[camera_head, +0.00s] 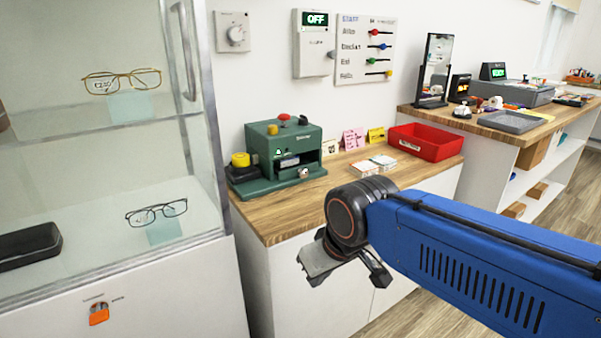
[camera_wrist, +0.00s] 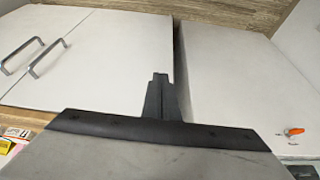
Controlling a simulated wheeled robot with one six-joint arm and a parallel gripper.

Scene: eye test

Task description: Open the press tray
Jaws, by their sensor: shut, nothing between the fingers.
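The green press (camera_head: 285,148) stands on the wooden counter at the left, beside the glass cabinet. Its front has a dark opening with something pale inside. A small round knob (camera_head: 303,172) sits low on the front, and the tray there looks pushed in, though its outline is too small to make out. My gripper (camera_head: 377,273) hangs in front of the counter, below and right of the press and apart from it. In the wrist view my gripper (camera_wrist: 160,84) shows its fingers together and empty, with white cabinet doors behind. The press is not in the wrist view.
A red bin (camera_head: 425,143), coloured cards and white stacks are on the counter (camera_head: 265,214). A yellow button (camera_head: 240,160) stands left of the press.

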